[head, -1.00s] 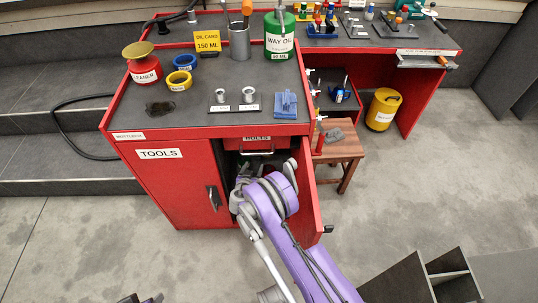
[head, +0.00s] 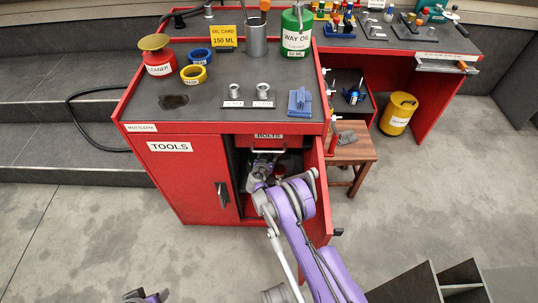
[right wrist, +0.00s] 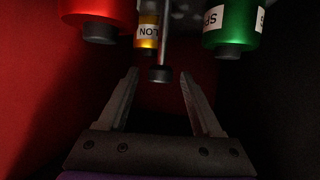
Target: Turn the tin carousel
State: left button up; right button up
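The tin carousel shows in the right wrist view as a red tin (right wrist: 100,18), a yellow tin (right wrist: 147,32) and a green tin (right wrist: 232,25) around a thin grey rod with a dark round end (right wrist: 160,74). My right gripper (right wrist: 159,76) is open; its two fingers lie either side of that dark end, and I see no contact. In the head view my right arm reaches into the open right compartment of the red cabinet (head: 195,190), where the carousel is mostly hidden. My left gripper (head: 147,297) only just shows at the bottom edge; its fingers are unclear.
The open cabinet door (head: 316,195) stands right of my right arm. A drawer labelled BOLTS (head: 270,140) is above the opening. Dark panels (head: 440,285) are at bottom right. The left floor is clear.

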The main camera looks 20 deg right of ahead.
grip_shut()
dwell(1.2)
